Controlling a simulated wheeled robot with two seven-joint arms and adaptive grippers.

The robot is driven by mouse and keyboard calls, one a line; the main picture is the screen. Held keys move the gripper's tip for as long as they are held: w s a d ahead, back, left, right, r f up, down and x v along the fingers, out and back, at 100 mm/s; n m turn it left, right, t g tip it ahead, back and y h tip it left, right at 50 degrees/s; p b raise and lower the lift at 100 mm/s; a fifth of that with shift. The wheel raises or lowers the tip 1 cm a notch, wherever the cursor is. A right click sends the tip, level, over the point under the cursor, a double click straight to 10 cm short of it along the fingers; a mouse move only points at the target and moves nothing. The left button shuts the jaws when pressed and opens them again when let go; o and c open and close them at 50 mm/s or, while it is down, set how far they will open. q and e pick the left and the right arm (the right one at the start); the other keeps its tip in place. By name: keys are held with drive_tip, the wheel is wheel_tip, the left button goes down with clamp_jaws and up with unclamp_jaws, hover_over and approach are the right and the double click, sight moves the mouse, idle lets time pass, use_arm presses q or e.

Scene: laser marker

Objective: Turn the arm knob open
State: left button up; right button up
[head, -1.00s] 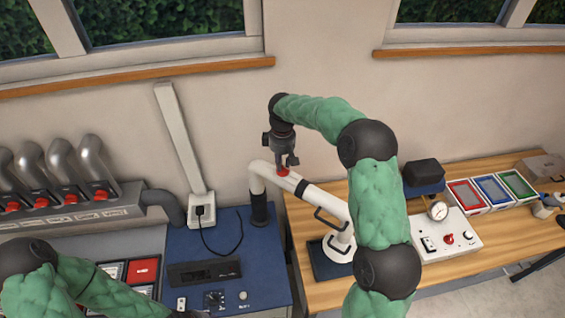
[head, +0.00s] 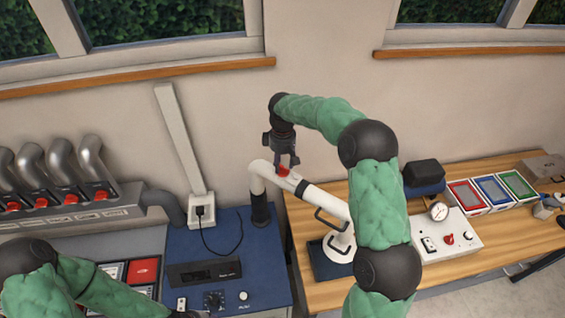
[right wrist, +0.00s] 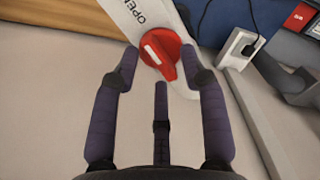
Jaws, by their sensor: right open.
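The red arm knob (head: 283,171) sits on top of the white extraction arm (head: 325,201), near its upper bend. In the right wrist view the knob (right wrist: 160,53) is a red disc with a raised grip and a white mark, beside the printed word "OPEN". My right gripper (head: 285,160) points down over the knob in the head view. Its open fingers (right wrist: 165,70) stand on both sides of the knob in the wrist view; I cannot tell whether they touch it.
A blue machine (head: 245,258) stands left of the wooden table (head: 470,257). A white control box (head: 447,238) with a gauge and red knob, and red, blue and green trays (head: 493,190), are on the table. Grey pipes with red valves (head: 68,197) line the left wall.

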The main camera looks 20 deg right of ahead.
wheel_tip(320, 180, up, 12)
idle(0.5)
drive_tip(key=shift+f, duration=0.15)
